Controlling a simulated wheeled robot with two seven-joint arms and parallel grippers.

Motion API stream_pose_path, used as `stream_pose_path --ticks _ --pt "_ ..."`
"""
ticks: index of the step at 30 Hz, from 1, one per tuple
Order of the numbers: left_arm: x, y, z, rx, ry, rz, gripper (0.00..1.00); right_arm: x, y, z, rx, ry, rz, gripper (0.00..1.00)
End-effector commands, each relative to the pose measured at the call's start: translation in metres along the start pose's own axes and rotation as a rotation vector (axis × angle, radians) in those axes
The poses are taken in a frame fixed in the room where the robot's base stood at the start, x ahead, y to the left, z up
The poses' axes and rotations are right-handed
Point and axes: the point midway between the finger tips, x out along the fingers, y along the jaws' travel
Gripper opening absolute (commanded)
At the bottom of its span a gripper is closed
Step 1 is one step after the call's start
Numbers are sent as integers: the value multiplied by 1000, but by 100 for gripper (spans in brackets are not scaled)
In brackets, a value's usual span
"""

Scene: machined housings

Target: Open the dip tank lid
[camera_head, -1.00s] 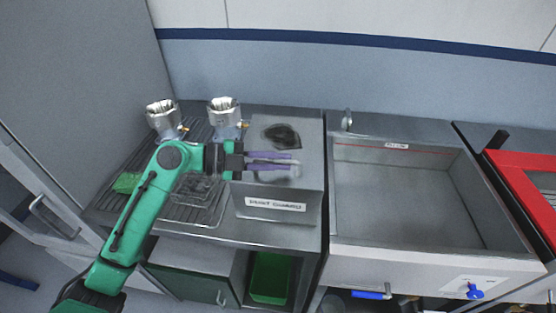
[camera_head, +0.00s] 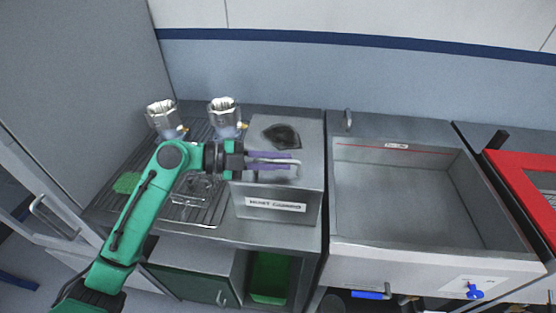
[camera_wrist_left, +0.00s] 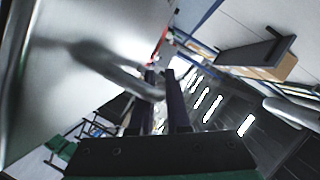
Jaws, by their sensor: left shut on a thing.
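A grey metal box (camera_head: 272,187) with a white label on its front stands left of the open basin; I take it to be the dip tank. A dark irregular patch (camera_head: 282,136) shows on its top. My left gripper (camera_head: 292,161) reaches in from the left over the box top, its purple fingers level and pointing right. It is shut on a grey bar handle (camera_head: 298,170). In the left wrist view the curved handle (camera_wrist_left: 118,72) runs from a shiny metal face to between the dark fingers (camera_wrist_left: 160,95). The lid's seam is not clear. My right gripper is not in view.
Two silver machined housings (camera_head: 163,116) (camera_head: 224,112) stand behind my left forearm, near a wire rack (camera_head: 200,208). An open, empty grey basin (camera_head: 405,195) is to the right, with a red frame (camera_head: 525,175) beyond it. A green bin (camera_head: 271,277) sits below.

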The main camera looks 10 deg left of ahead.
Motion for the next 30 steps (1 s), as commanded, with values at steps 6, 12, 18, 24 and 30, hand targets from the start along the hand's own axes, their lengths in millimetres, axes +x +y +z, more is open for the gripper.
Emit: stream_pose_path --ticks 6,12,18,24,30 --pt "-4 -20 -8 -55 1 22 0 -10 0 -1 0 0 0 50" --pt "-8 -54 -18 -171 1 67 0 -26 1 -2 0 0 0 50" --pt "-10 -91 -22 -314 4 122 0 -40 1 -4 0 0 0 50" --pt "-10 -121 -21 -336 5 131 0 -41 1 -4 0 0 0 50" --pt "-9 -143 -18 -336 6 130 0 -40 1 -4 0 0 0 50"
